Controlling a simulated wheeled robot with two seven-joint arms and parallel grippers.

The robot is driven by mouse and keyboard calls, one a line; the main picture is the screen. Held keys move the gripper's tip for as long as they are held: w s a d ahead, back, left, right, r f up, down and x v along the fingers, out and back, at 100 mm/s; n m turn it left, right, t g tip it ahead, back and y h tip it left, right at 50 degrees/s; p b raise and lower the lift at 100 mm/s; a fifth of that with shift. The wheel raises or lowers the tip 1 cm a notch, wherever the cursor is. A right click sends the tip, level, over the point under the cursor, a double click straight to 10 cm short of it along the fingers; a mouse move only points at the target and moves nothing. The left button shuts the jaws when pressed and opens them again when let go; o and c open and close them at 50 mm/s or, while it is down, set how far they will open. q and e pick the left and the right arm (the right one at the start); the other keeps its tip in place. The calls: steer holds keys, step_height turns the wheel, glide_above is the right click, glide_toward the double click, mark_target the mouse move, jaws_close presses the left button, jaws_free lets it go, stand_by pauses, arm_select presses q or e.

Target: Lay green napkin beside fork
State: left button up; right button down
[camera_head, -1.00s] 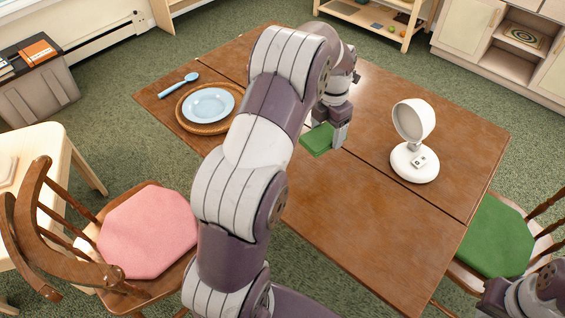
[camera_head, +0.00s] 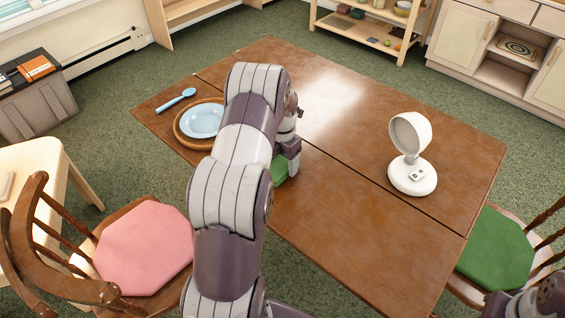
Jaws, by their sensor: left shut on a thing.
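The green napkin (camera_head: 279,171) shows in part beside my left arm, low over the wooden table; I cannot tell whether it touches the table. My left gripper (camera_head: 292,168) is shut on it, and the arm hides much of it. No fork shows; my left arm covers the table right of the plate. A light blue plate (camera_head: 203,121) sits on a round wooden charger (camera_head: 181,132) at the table's left end. My right arm shows in the bottom right corner, but its gripper is out of view.
A blue spoon (camera_head: 175,100) lies behind the plate on the table (camera_head: 345,210). A white lamp (camera_head: 412,177) stands on the right half. Chairs with a pink cushion (camera_head: 145,248) and a green cushion (camera_head: 495,250) flank the table. The table's middle is clear.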

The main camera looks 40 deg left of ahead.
mark_target(283, 162)
arm_select(q)
steer(key=shift+f, duration=0.55)
steer(key=o, duration=1)
steer(key=shift+f, duration=0.1)
steer(key=shift+o, duration=0.2)
step_height(283, 162, up, 12)
steer(key=p, duration=0.1)
steer(key=s+d+m, duration=0.6)
steer(key=d+m, duration=0.1)
steer(key=m, duration=0.4)
steer(key=s+d+r+m+t, duration=0.1)
steer(key=s+d+m, duration=0.4)
steer(key=m, duration=0.7)
steer(key=s+d+m, duration=0.6)
steer(key=d+m, duration=0.3)
steer(key=m, duration=0.3)
steer(key=shift+s+r, duration=0.25)
steer(key=shift+s, duration=0.05)
